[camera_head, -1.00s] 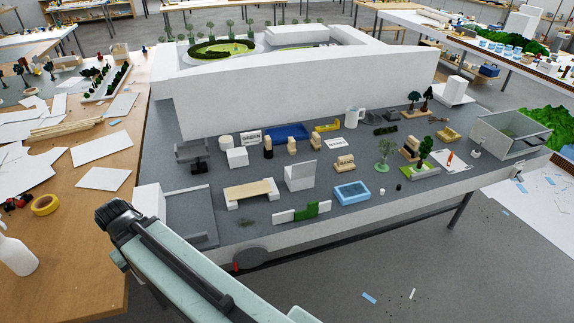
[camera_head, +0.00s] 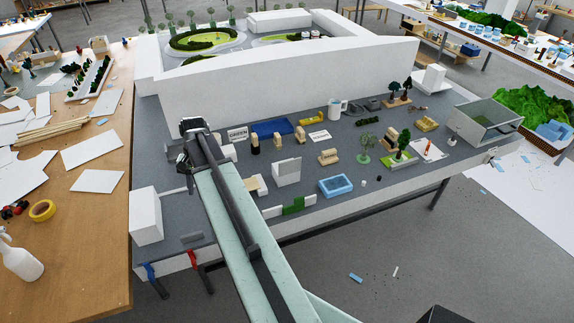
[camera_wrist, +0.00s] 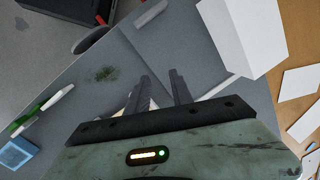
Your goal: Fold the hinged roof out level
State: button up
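I cannot pick out the hinged roof with certainty. In the head view a second ago, a small grey canopy-like piece stood near the left end of the model; my arm now mostly covers that spot. My gripper (camera_head: 196,140) is over the model's left part, in front of the long white wall, its fingertips hidden there. In the wrist view, my gripper (camera_wrist: 160,76) has two dark fingers with a gap between them, over the grey ground. I see nothing clamped between them. A pale tan-and-white piece lies partly hidden behind the fingers; contact cannot be told.
A white block (camera_head: 146,216) stands at the model's front left corner; it is also in the wrist view (camera_wrist: 250,35). A green-and-white low wall (camera_head: 291,206) and a blue pool (camera_head: 336,186) lie right of my arm.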

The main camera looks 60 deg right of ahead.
jog(key=s+d+m+t, duration=0.1)
jog(key=s+d+m, duration=0.2)
jog(key=d, duration=0.5)
jog(key=s+d+m, duration=0.3)
jog(key=d, duration=0.6)
jog(key=m+t+y, duration=0.1)
jog(key=m+t, duration=0.1)
jog(key=m, duration=0.6)
send_near(283, 175)
jog(key=shift+d+r, duration=0.7)
jog(key=shift+r, duration=0.15)
jog(key=shift+a+f+n, duration=0.1)
jog(key=shift+a+n, duration=0.05)
jog(key=shift+n, duration=0.15)
jog(key=b+x, duration=0.7)
jog(key=x, duration=0.1)
jog(key=shift+s, duration=0.15)
jog(key=shift+c, duration=0.4)
